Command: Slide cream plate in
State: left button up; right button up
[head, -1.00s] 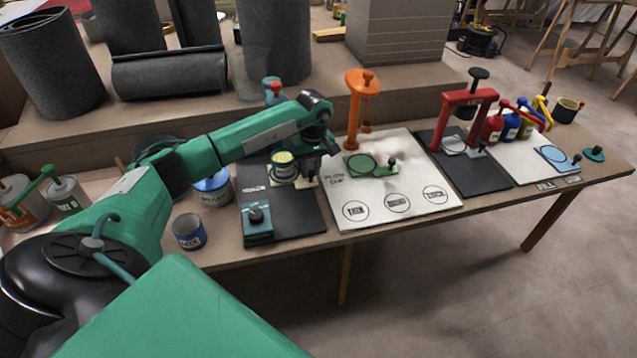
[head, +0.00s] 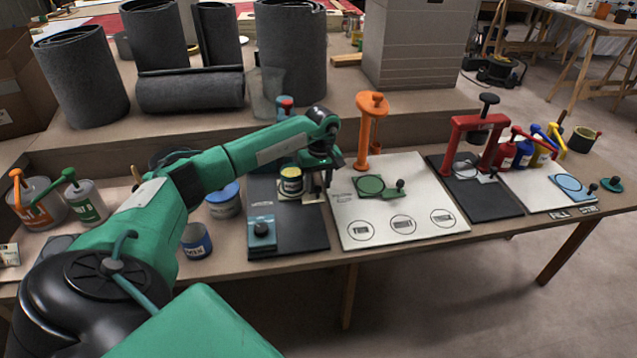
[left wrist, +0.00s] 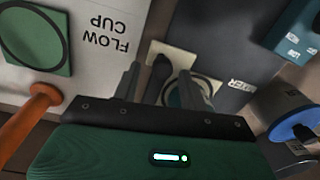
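The cream plate (head: 312,197) lies on the dark mixer mat, partly hidden by my left gripper (head: 321,184) and a small yellow-banded can (head: 291,180). In the left wrist view the cream plate (left wrist: 181,58) shows a dark ring and a dark upright knob (left wrist: 160,68). My left gripper's fingers (left wrist: 160,85) stand apart, with the knob appearing between them. Whether they touch it I cannot tell. The dark mixer mat (head: 300,232) carries a blue-grey block with a black knob (head: 262,232). My right gripper is not in view.
A white flow cup mat (head: 360,225) with a green plate (head: 372,190) and an orange stand (head: 370,130) lies just right. Further right is a red stand (head: 478,140). A blue-lidded can (head: 224,201) and a mix cup (head: 196,241) stand left of the mixer mat.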

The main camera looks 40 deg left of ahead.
pick_arm(q)
jog(key=shift+r, duration=0.1)
notch_tip(320, 180, up, 14)
jog(key=p, duration=0.1)
jog(key=shift+w+d+f, duration=0.2)
jog(key=shift+w+d, duration=0.05)
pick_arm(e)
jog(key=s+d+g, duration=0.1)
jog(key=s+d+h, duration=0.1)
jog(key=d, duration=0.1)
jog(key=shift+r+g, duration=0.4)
